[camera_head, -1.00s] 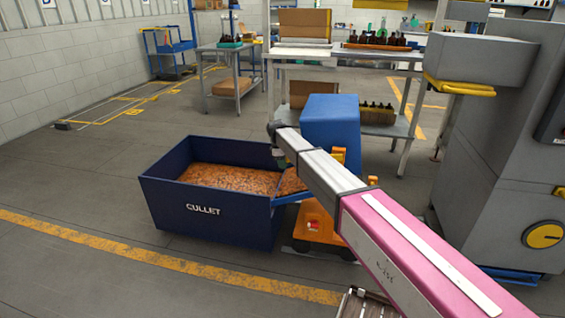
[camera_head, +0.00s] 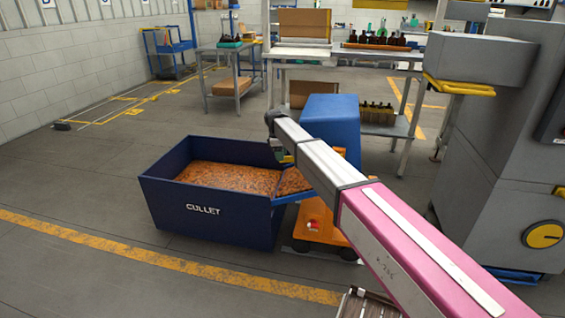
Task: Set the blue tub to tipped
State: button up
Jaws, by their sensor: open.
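The blue tub (camera_head: 333,117) stands on an orange wheeled base (camera_head: 318,232) right of centre. Its blue body rises high at the back, and a low lip with amber cullet (camera_head: 293,181) reaches over the right edge of the dark blue cullet bin (camera_head: 205,219). The tub looks tilted toward the bin, but my arm crosses in front and hides its middle, so the exact angle cannot be told. My gripper (camera_head: 283,154) is at the far end of my arm, in front of the tub's left side; it is small and partly hidden, open. Contact with the tub cannot be told.
Amber glass fills much of the bin. A grey machine (camera_head: 500,150) with a yellow dial stands at the right. A workbench (camera_head: 345,53) with bottles is behind the tub. The floor left of the bin is clear, with yellow lines.

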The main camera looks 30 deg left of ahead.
jog(key=r, duration=0.3)
jog(key=a+r, duration=0.1)
jog(key=r, duration=0.1)
jog(key=shift+s+r, duration=0.15)
jog(key=shift+r, duration=0.2)
